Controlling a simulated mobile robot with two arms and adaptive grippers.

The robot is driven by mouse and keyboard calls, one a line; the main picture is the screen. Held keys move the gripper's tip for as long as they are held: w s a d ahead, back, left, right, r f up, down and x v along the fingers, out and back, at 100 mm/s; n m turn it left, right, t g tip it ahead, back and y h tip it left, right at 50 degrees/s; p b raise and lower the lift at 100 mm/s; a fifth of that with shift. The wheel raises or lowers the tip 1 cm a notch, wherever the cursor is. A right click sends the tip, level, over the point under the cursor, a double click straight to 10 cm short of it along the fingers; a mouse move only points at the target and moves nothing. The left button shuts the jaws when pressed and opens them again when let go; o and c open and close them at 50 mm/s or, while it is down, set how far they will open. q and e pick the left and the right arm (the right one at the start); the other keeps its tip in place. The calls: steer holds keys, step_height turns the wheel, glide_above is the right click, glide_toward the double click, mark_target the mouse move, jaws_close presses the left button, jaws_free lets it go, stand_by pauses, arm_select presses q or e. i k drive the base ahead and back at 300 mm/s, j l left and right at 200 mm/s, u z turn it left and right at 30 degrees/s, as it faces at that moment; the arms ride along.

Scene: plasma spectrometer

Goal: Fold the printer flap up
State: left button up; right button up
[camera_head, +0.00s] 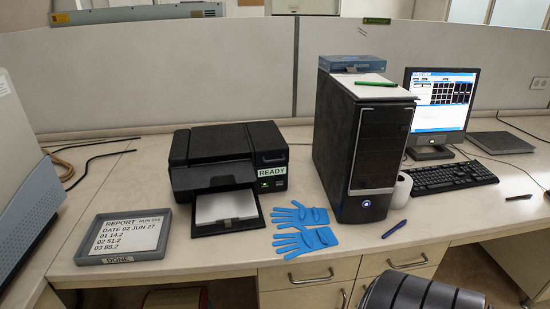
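The black printer (222,141) stands on the desk left of the middle, with a "READY" label on its front right. Its front flap (252,221) is folded down and lies out flat toward the desk's front edge. A white sheet (225,206) lies on the flap and reaches back to the printer's front opening. The flap's hinge line is hidden in the dark opening. Neither of my grippers is in view.
Two blue gloves (306,240) lie right of the flap, close to it. A black computer tower (362,140) stands further right. A grey tray (87,258) labelled "DONE" holds a report sheet at the left. A dark ribbed object (420,293) rises at the bottom right.

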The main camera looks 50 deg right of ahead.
mark_target(198, 178)
steer(key=z, duration=1.2)
steer(key=k+l+z, duration=0.1)
steer(key=l, duration=0.4)
steer(key=k+l+z, duration=0.1)
steer(key=l, duration=0.45)
